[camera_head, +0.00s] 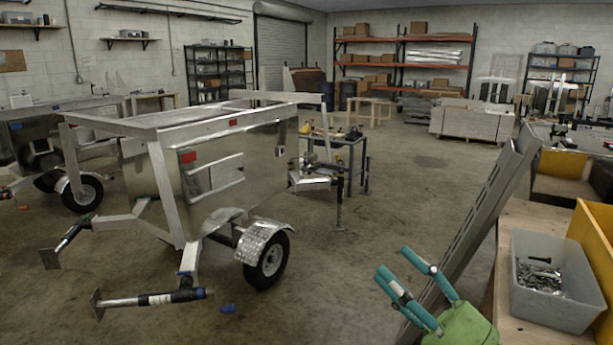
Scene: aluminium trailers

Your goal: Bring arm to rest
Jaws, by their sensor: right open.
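My right gripper (394,262) shows at the bottom, right of the middle, with a green body and two teal fingers. The fingers point up and to the left and stand apart, with nothing between them. It is in front of a long grey metal channel (480,215) that leans at a slant beside the workbench. I cannot tell whether the gripper touches the channel. My left gripper is not in view.
A wooden workbench (508,280) at the right holds a grey bin (536,310) of bolts and a yellow bin (595,255). An aluminium trailer (215,165) stands at the left and middle. Concrete floor (400,205) lies open between them.

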